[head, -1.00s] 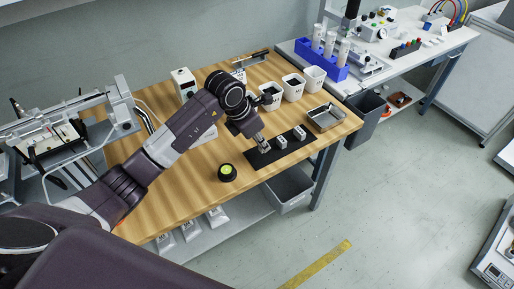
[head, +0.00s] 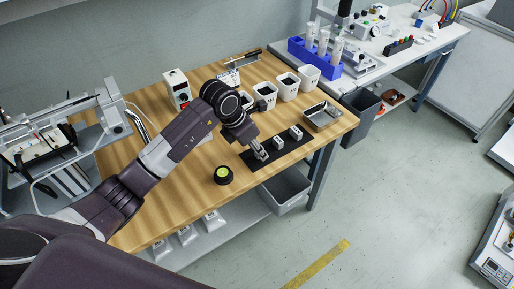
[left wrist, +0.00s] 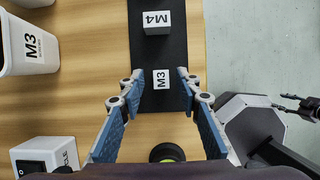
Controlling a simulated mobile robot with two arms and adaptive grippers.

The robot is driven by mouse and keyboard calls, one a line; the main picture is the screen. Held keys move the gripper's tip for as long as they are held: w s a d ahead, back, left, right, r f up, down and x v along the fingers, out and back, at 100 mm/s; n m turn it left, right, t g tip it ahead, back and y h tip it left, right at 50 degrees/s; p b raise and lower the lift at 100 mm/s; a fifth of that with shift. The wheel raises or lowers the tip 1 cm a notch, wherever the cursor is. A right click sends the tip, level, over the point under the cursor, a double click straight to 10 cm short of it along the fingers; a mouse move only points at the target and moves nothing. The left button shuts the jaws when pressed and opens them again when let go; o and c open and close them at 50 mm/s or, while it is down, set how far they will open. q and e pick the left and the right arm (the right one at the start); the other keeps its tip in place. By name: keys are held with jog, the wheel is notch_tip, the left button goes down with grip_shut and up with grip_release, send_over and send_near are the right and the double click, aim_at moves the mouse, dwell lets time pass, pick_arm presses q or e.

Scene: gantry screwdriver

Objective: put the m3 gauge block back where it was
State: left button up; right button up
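A small white square marked M3 (left wrist: 161,79) is on the black mat (left wrist: 174,55), between my left fingertips in the left wrist view. I cannot tell whether it is a flat marking or the top of a block. My left gripper (left wrist: 160,80) is open, with a gap on either side of the square. In the head view my left gripper (head: 260,154) is low over the near-left end of the mat (head: 262,163). A white block marked M4 (left wrist: 157,17) stands farther along. Two white blocks (head: 278,143) (head: 296,132) show there in the head view.
An M3 bin (left wrist: 28,48) stands left of the mat; several white bins (head: 288,88) line the table's back. A metal tray (head: 322,115) is beyond the mat. A dark round object with a green top (head: 223,175) sits near the front edge. A dark jointed part (left wrist: 298,106) shows at right.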

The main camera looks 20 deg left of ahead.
pick_arm(q)
jog(key=p+v, duration=0.8)
jog(key=v, duration=0.4)
